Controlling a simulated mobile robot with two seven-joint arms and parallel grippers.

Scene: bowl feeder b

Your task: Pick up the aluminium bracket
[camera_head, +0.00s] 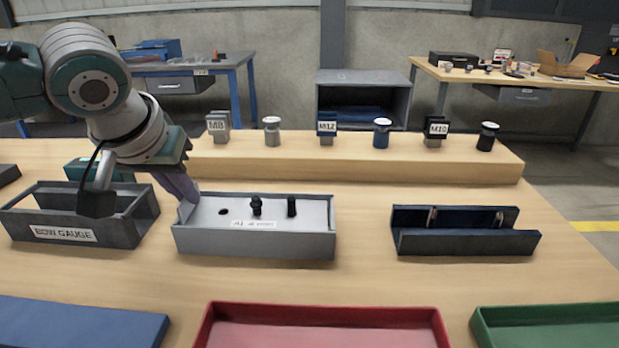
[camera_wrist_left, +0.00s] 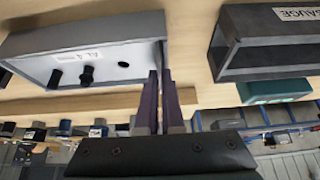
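No part can be named with certainty as the aluminium bracket. A light grey box (camera_head: 250,243) with an "AL" label, a hole and two black pegs stands left of centre, and shows at upper left in the left wrist view (camera_wrist_left: 60,52). My left gripper (camera_head: 181,186) points down at its left end wall. In the left wrist view its purple fingers (camera_wrist_left: 160,75) are close together, with the tips at that end wall. A thin grey edge shows between them; whether they grip it I cannot tell. My right gripper is out of view.
A dark grey "BOW GAUGE" box (camera_head: 65,234) stands close on the left. A dark blue channel (camera_head: 465,243) stands right. Red (camera_head: 325,309) and green trays (camera_head: 540,310) lie in front. A wooden step (camera_head: 360,165) with labelled posts runs behind. Bare table lies between box and channel.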

